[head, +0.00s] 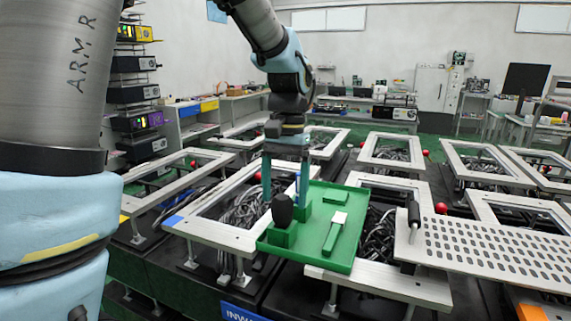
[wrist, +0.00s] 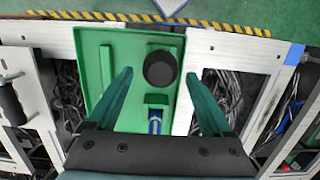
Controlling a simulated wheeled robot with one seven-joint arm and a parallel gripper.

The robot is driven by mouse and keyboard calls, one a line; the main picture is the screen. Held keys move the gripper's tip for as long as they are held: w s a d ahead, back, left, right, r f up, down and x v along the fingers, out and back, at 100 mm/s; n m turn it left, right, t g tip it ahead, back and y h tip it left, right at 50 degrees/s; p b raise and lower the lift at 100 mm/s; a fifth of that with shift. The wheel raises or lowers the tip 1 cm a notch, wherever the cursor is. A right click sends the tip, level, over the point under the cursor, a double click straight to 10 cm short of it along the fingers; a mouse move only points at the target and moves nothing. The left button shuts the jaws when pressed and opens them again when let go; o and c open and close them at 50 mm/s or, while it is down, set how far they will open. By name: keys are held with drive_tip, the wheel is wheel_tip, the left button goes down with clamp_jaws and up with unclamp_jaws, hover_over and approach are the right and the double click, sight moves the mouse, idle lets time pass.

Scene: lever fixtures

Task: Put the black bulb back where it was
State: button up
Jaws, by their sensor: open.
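The black bulb (head: 282,211) stands upright at the near left corner of the green tray (head: 345,262), above a small green block. From above, in the wrist view, the bulb (wrist: 161,69) shows as a dark round shape near the tray's edge. My gripper (head: 285,198) is open and points down, with its fingers around the level of the bulb's top. In the wrist view, the fingertips of my gripper (wrist: 159,76) lie to either side of the bulb with gaps. I cannot tell whether either finger touches it.
The tray also holds a white-topped piece (head: 339,219) on a green bar, and a blue-and-white item (wrist: 155,122) in a green holder. A perforated metal plate (head: 490,252) with a black handle (head: 414,216) lies to the right. Open metal frames over cables surround the tray.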

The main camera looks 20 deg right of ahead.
wheel_tip(320, 180, up, 10)
drive_tip(key=w, duration=0.1)
drive_tip(key=w+a+f+n, duration=0.3)
drive_tip(key=w+a+f, duration=0.1)
drive_tip(key=a+f, duration=0.6)
drive_tip(key=s+a+f+n+t, duration=0.1)
drive_tip(key=a+f, duration=0.3)
drive_tip(key=a, duration=0.4)
drive_tip(key=s+a+f+n+t+h, duration=0.1)
drive_tip(key=s+a+f+n, duration=0.2)
drive_tip(key=a+f, duration=0.2)
drive_tip(key=a, duration=0.3)
drive_tip(key=shift+s+t+b, duration=0.25)
drive_tip(key=shift+t+b, duration=0.15)
